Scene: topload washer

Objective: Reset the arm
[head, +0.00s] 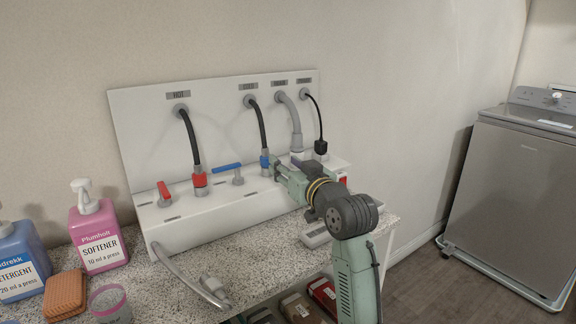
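My arm reaches in from the lower right of the head view. My gripper (277,168) is at the white connection box (222,212), beside the blue-collared end of the cold hose (264,160) and in front of the foot of the grey hose (292,115). The fingertips are small and partly overlap these fittings. I cannot tell whether they touch or grip anything.
A red lever (164,190) and a blue lever (227,167) stand on the box. A pink softener bottle (98,240), a blue detergent bottle (20,262), a sponge (65,294) and a loose grey hose (185,277) are on the speckled counter (265,250). A washer (515,190) stands right.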

